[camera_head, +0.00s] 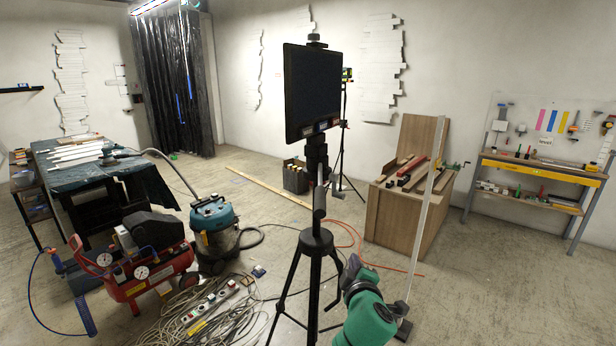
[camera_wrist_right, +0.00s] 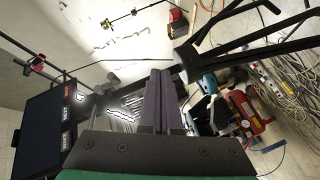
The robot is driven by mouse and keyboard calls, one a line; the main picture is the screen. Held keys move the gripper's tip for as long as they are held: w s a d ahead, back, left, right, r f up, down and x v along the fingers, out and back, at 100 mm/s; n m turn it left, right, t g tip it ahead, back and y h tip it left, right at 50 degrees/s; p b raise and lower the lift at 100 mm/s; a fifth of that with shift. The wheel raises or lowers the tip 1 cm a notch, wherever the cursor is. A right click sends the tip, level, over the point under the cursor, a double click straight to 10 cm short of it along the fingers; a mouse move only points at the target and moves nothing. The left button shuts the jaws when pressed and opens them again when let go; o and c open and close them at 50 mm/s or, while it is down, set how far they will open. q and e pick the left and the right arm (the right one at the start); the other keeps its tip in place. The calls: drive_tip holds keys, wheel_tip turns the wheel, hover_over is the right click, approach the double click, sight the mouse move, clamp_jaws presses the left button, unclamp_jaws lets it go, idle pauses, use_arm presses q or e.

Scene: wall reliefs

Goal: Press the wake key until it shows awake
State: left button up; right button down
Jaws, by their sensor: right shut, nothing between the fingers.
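A dark tablet-like panel (camera_head: 312,88) stands upright on a black tripod (camera_head: 316,240) in the middle of the head view. Small labelled keys (camera_head: 321,126) run along its lower edge; their lettering is too small to read, so I cannot tell which is the wake key. The screen looks dark. The panel (camera_wrist_right: 38,125) also shows at the left of the right wrist view, with its keys (camera_wrist_right: 67,114) facing the fingers' side. My right gripper (camera_wrist_right: 160,74) is shut and empty, apart from the panel. In the head view it is below and right of the panel. My left gripper is out of view.
A red compressor (camera_head: 140,270), a vacuum cleaner (camera_head: 213,230) and coiled cables (camera_head: 215,310) crowd the floor left of the tripod. A wooden box (camera_head: 405,215) with timber stands behind right, with a leaning metal bar. Floor is free at the right (camera_head: 500,290).

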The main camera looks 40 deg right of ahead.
drive_tip(key=w+d+r+n+t+y, duration=0.2)
drive_tip(key=r+n+t, duration=0.3)
drive_tip(key=r+n, duration=0.7)
drive_tip(key=w+d+r+n+t+y, duration=0.1)
drive_tip(key=w+r+n+t, duration=0.3)
drive_tip(key=r+n, duration=0.9)
wheel_tip(320, 180, up, 3)
drive_tip(key=shift+d+f+t+y, duration=0.1)
drive_tip(key=shift+d+t+y, duration=0.35)
drive_tip(key=shift+t, duration=0.45)
drive_tip(key=shift+w, duration=0.1)
approach(312, 126)
drive_tip(key=x, duration=0.4)
drive_tip(key=shift+w+d+r, duration=0.2)
drive_tip(key=shift+d+r, duration=0.05)
drive_tip(key=shift+d, duration=0.05)
drive_tip(key=shift+w+a, duration=0.2)
drive_tip(key=shift+w, duration=0.15)
